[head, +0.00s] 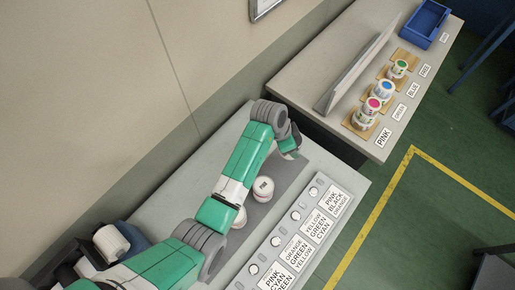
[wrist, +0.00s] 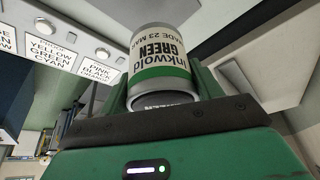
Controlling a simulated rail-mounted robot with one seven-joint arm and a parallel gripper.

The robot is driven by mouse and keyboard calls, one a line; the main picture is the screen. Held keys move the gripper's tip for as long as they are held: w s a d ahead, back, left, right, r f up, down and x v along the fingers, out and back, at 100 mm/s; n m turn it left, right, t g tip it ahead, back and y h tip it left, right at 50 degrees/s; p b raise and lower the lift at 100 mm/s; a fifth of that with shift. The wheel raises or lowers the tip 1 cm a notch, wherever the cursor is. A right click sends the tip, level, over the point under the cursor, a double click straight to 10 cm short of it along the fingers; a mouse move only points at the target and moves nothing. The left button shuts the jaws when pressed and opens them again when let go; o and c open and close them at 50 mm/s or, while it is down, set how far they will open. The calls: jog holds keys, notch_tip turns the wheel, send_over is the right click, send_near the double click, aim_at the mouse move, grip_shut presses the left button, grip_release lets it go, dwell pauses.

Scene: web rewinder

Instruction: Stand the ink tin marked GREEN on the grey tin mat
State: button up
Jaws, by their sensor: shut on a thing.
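My gripper (wrist: 165,112) is shut on a tin (wrist: 158,55) with a white label and a green band. The label reads Inkwold GREEN, upside down in the wrist view. In the head view my gripper (head: 290,145) is over the far end of the near bench, and the held tin is not clearly visible there. A darker grey strip (head: 293,173) on that bench looks like the grey tin mat. A white-lidded tin (head: 263,188) stands on it, with another (head: 240,218) partly hidden by my arm.
A row of lettered cards (head: 300,248) with round knobs lines the bench front. Across a gap, another bench (head: 345,75) has wooden pads with several tins topped green (head: 398,68), blue (head: 384,89) and pink (head: 373,104). An upright panel (head: 360,62) stands behind them; a blue tray (head: 430,22) is beyond.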

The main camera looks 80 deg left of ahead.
notch_tip(320, 180, down, 10)
jog(key=shift+r+b, duration=0.1)
jog(key=shift+b, duration=0.65)
jog(key=shift+f, duration=0.2)
jog(key=o, duration=1.3)
jog(key=shift+r, duration=0.4)
jog(key=p+v, duration=0.2)
jog(key=v, duration=0.9)
jog(key=shift+s+r, duration=0.2)
jog(key=shift+s, duration=0.05)
jog(key=shift+w, duration=0.1)
